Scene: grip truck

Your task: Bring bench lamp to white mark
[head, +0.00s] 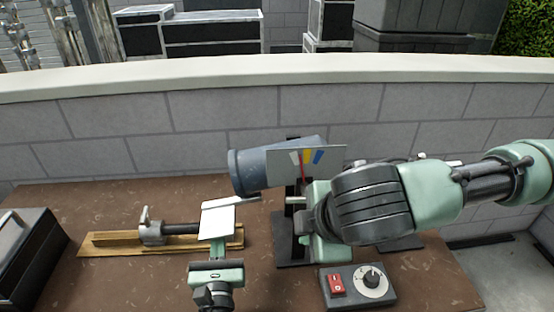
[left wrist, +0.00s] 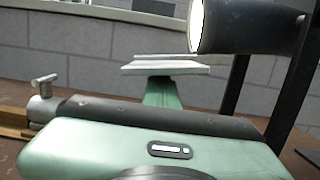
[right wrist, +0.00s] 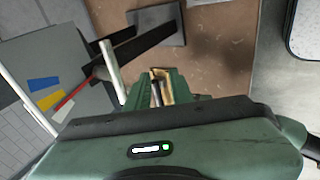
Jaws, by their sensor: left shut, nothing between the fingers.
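The bench lamp (head: 250,172) has a dark grey cylindrical head on a black stand; its rim and pale inner face show in the left wrist view (left wrist: 208,25). A grey card (head: 332,160) on it carries a white mark (head: 294,157), a yellow mark and a blue mark. The red needle (head: 300,172) lies near the white and yellow marks; which is closer is unclear. My left gripper (head: 218,220) is shut and empty, left of the lamp. My right gripper (right wrist: 165,92) seems open, close beside a pale bar (right wrist: 112,70) by the stand; contact is unclear.
A wooden plank (head: 100,244) with a metal clamp lies on the brown table behind my left gripper. A control box (head: 358,285) with a red switch and dial sits at the front. A black case (head: 30,255) stands at the left. A block wall (head: 120,130) is behind.

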